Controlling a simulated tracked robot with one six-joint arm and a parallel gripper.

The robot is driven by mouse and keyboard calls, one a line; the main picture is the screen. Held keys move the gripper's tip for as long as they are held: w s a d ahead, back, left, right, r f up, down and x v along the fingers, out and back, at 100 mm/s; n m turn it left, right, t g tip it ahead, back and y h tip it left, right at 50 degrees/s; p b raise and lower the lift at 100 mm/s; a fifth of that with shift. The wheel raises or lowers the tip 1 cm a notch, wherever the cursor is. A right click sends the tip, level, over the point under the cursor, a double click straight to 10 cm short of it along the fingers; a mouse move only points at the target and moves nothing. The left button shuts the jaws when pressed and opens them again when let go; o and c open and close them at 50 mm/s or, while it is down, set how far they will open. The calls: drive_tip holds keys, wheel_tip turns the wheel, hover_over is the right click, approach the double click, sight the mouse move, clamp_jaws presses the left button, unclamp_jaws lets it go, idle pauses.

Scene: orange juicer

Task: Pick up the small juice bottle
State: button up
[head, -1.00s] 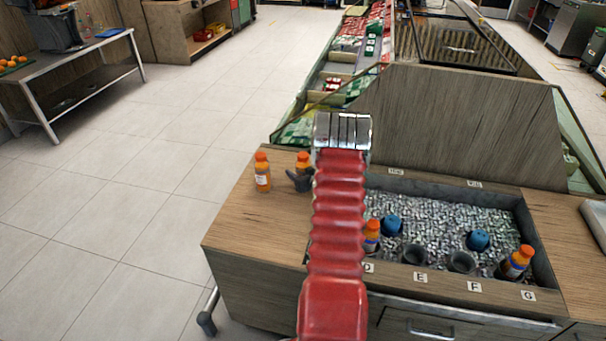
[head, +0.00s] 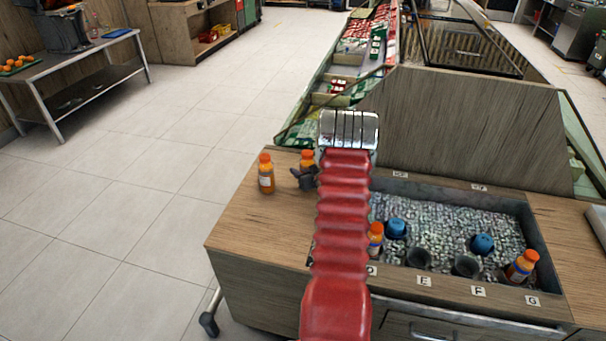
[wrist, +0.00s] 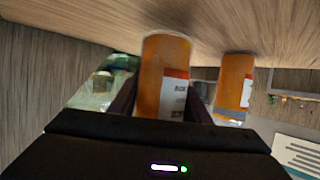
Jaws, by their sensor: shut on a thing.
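A small orange juice bottle (head: 307,157) with an orange cap stands at the back of the counter's left end, partly hidden by my gripper (head: 304,178). In the wrist view this bottle (wrist: 160,75), with its white and red label, sits between the two dark fingers of my gripper (wrist: 160,100), which is shut on it. Whether its base touches the counter is unclear. A second juice bottle (head: 265,175) stands upright to the left, apart from my gripper. It also shows in the wrist view (wrist: 234,85).
The wooden counter (head: 250,220) is clear in front of the bottles. An ice bin (head: 450,218) to the right holds more bottles, blue lids and dark cup-like holders. A wooden panel (head: 470,120) rises behind it.

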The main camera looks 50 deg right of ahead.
sight(303, 152)
wheel_tip(303, 152, up, 8)
drive_tip(key=shift+r, duration=0.2)
idle(0.7)
